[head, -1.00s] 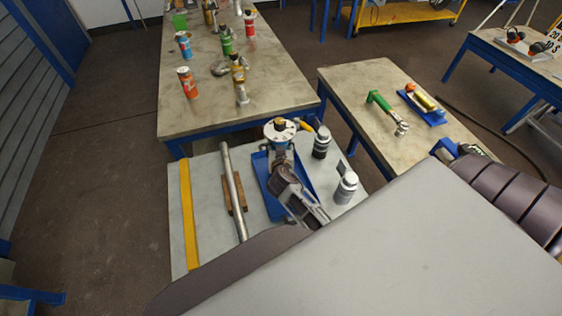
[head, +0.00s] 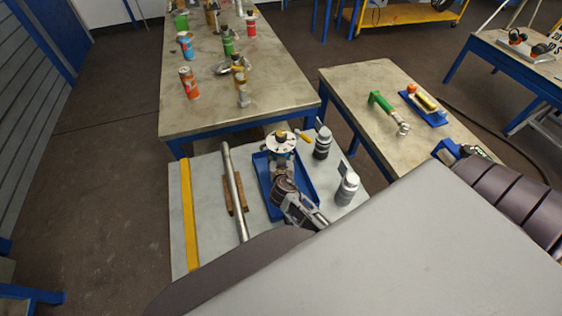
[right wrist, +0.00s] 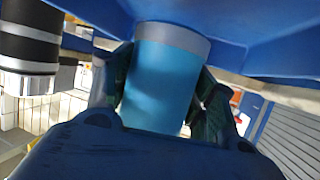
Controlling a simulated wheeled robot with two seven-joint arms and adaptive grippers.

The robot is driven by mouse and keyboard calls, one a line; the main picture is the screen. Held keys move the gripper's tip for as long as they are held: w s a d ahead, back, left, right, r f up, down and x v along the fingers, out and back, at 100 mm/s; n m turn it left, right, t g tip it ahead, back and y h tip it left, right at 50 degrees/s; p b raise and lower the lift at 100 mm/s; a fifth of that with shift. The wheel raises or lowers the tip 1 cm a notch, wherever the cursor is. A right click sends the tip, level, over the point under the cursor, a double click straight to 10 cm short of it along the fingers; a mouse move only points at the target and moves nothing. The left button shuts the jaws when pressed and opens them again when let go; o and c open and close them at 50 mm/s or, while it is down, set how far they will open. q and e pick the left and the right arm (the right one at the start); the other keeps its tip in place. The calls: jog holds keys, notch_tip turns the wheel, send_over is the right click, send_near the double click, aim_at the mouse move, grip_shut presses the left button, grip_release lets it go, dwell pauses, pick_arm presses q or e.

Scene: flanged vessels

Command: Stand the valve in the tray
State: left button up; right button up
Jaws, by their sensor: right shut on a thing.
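The valve (head: 281,142) has a round pale flange with bolt holes on top, a blue body and a yellow handle pointing right. In the head view it is upright over the far part of the blue tray (head: 308,188). My right gripper (head: 284,178) is shut on the valve's blue body. In the right wrist view the fingers (right wrist: 165,95) lie on both sides of the blue cylindrical body (right wrist: 165,80), close to the blue tray (right wrist: 245,30). The gripper hides the lower body, so I cannot tell whether it touches the tray floor. My left gripper is out of view.
A dark bottle (head: 322,142) and a grey bottle (head: 347,188) stand right of the tray. A metal pipe (head: 234,190) on a wooden block and a yellow strip (head: 188,215) lie left. A bench (head: 200,120) with several cans and fittings stands behind.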

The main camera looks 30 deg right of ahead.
jog(key=shift+w+f, duration=0.1)
jog(key=shift+f, duration=1.4)
jog(key=o, duration=1.2)
jog(key=shift+f, duration=0.2)
jog(key=shift+c, duration=0.2)
jog(key=o, duration=0.4)
jog(key=shift+r, duration=0.15)
